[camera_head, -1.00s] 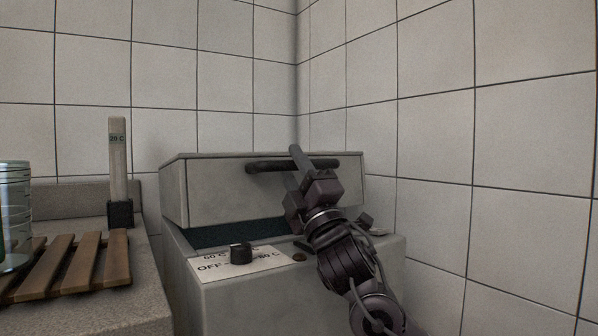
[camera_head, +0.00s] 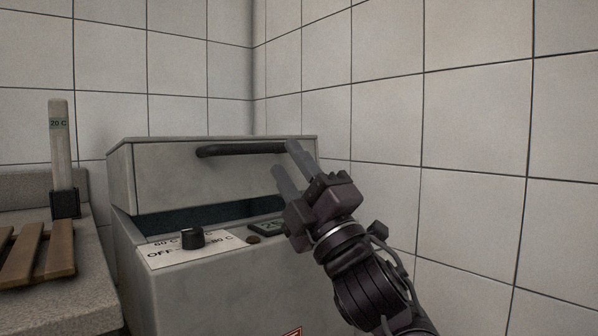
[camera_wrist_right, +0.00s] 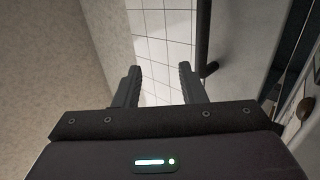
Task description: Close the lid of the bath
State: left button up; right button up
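The grey bath (camera_head: 215,290) stands in the tiled corner. Its box-like lid (camera_head: 165,180) is partly open, with a dark gap (camera_head: 205,217) between lid and body at the front. A black bar handle (camera_head: 240,149) runs along the lid's front; a dark bar in the right wrist view (camera_wrist_right: 203,40) looks like this handle. My right gripper (camera_head: 285,158) is open at the handle's right end, its fingers apart. In the right wrist view (camera_wrist_right: 158,80) nothing shows between the fingers, and the bar is beside them. My left gripper is not in view.
A black knob (camera_head: 192,238) on a temperature label and a small display (camera_head: 268,227) are on the bath's front ledge. At left, a counter (camera_head: 75,295) holds a wooden rack (camera_head: 40,255) and a "20 C" post (camera_head: 61,145). Tiled walls close in behind and right.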

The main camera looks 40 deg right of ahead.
jog(key=shift+s+f+b, duration=0.1)
jog(key=shift+s+b, duration=0.2)
jog(key=shift+s, duration=0.5)
